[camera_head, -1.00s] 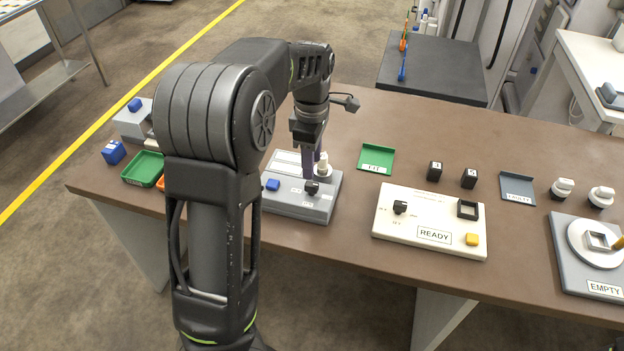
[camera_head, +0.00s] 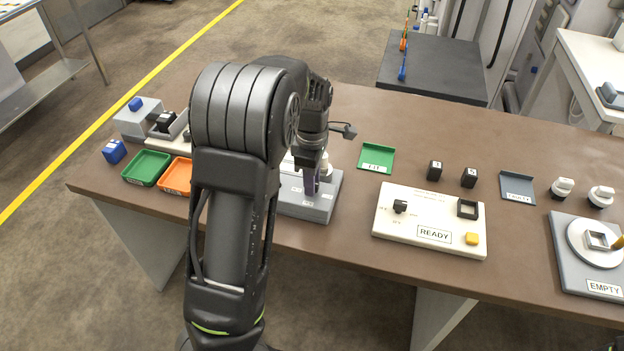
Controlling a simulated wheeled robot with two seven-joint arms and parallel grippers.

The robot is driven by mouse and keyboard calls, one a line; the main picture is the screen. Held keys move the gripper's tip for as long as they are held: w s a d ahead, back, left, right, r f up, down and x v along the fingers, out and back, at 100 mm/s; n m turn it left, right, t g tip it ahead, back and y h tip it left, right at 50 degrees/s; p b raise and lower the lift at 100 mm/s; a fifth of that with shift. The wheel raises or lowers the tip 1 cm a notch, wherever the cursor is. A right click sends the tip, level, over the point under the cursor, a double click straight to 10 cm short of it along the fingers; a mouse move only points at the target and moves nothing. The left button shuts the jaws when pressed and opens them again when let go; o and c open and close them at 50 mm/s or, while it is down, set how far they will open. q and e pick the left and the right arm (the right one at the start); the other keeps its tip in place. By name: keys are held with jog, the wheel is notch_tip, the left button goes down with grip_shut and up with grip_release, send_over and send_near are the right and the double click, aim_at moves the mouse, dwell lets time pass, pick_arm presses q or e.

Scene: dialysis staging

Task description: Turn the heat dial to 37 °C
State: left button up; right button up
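A grey box (camera_head: 318,209) with small labels stands on the brown table, partly behind my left arm. In the earlier frame it showed a black dial near its front. My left gripper (camera_head: 312,185) is low over this box, fingers pointing down where that dial was. The fingers hide the dial, and I cannot tell whether they touch it or how far apart they are. A second black dial (camera_head: 400,207) sits on the cream READY panel (camera_head: 390,235), with marks too small to read. I cannot tell which is the heat dial. My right gripper is not in view.
A green tray (camera_head: 376,158), two black blocks and a grey tray (camera_head: 517,188) stand behind the READY panel. A turntable device marked EMPTY (camera_head: 597,288) is right.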

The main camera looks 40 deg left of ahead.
pick_arm(q)
grip_shut()
jog(key=shift+m, duration=0.3)
dwell(0.3)
jog(key=shift+m, duration=1.2)
jog(key=m, duration=0.3)
jog(key=shift+m, duration=0.3)
jog(key=m, duration=0.5)
jog(key=m+b, duration=0.1)
jog(key=m, duration=0.5)
